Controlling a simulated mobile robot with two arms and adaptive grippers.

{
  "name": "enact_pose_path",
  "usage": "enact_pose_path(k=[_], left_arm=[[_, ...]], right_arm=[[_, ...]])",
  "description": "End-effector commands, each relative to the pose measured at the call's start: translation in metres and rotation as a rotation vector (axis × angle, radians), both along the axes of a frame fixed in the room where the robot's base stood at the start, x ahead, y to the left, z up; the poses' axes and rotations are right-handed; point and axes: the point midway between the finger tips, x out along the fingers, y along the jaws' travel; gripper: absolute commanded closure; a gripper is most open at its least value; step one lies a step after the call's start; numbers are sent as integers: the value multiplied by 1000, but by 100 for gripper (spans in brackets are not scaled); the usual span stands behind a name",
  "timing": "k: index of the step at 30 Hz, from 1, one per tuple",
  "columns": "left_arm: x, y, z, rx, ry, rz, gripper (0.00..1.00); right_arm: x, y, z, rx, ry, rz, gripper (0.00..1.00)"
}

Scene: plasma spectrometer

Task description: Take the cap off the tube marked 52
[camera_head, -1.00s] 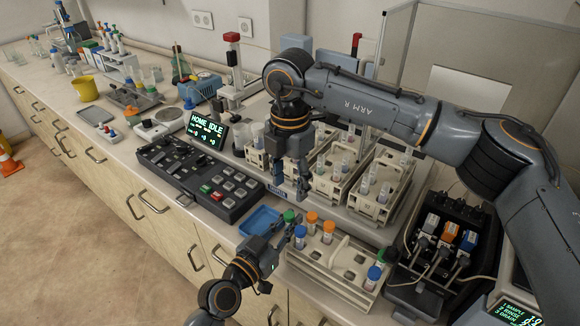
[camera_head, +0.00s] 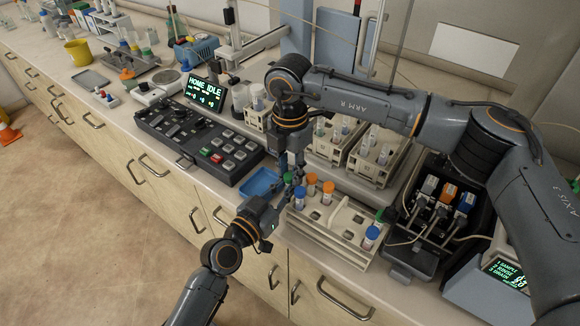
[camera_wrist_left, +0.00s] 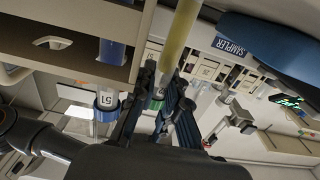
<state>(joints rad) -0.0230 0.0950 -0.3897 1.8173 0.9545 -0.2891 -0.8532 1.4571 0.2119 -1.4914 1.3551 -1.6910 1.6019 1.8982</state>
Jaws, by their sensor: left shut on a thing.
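My left gripper (camera_head: 284,199) is shut on a tube at the left end of the white rack (camera_head: 330,236). In the left wrist view my left gripper (camera_wrist_left: 158,100) has its fingers on a tube whose number I cannot read. In the head view its green cap (camera_head: 288,178) is mostly hidden by my right gripper (camera_head: 294,178). My right gripper points down at this cap; whether its fingers are closed on it I cannot tell.
Orange-capped tubes (camera_head: 328,187) stand close to the right of both grippers. A blue-capped tube (camera_head: 371,234) is at the rack's right end. A blue tray (camera_head: 260,184) lies left of the grippers. Sample racks (camera_head: 375,160) stand behind, and a control panel (camera_head: 200,140) is left.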

Motion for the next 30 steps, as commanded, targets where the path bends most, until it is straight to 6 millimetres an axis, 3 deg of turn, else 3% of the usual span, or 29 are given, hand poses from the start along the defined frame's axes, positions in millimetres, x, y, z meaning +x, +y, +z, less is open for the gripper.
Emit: enact_pose_path(k=[1, 3, 30], left_arm=[[0, 0, -2, 2, 2, -1, 100], [0, 0, -2, 2, 2, -1, 100], [0, 0, -2, 2, 2, -1, 100]], right_arm=[[0, 0, 0, 0, 0, 0, 88], [0, 0, 0, 0, 0, 0, 100], [0, 0, 2, 1, -1, 0, 100]])
